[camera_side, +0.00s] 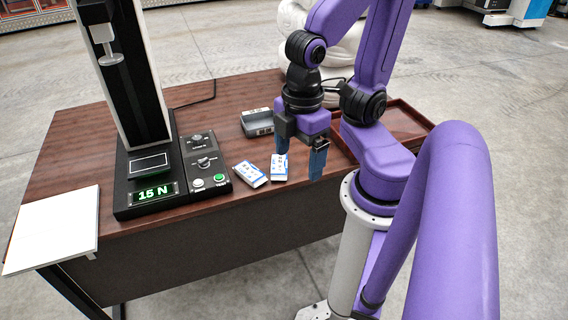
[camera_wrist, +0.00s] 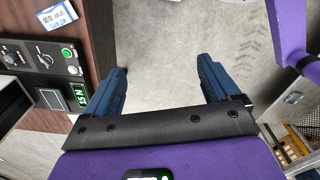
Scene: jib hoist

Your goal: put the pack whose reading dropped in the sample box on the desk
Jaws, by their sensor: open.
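Two small white packs with blue print lie on the desk (camera_side: 92,140) near its front edge: a left pack (camera_side: 249,174) and a right pack (camera_side: 279,167). A pack (camera_wrist: 57,15) also shows at the top left of the wrist view; I cannot tell which. The tester's green display (camera_side: 154,192) reads 15 N. No earlier reading shows. My gripper (camera_side: 298,166) is open and empty, just right of the packs. In the wrist view its fingers (camera_wrist: 163,68) have only floor between them. A reddish-brown tray (camera_side: 408,121), possibly the sample box, is partly hidden behind my arm.
The tall tester (camera_side: 125,75) stands at the left, with a control panel (camera_side: 205,165) beside it. A small grey device (camera_side: 257,122) sits behind the packs. A white flat-topped block (camera_side: 55,228) is at the desk's left front corner. The desk's middle back is clear.

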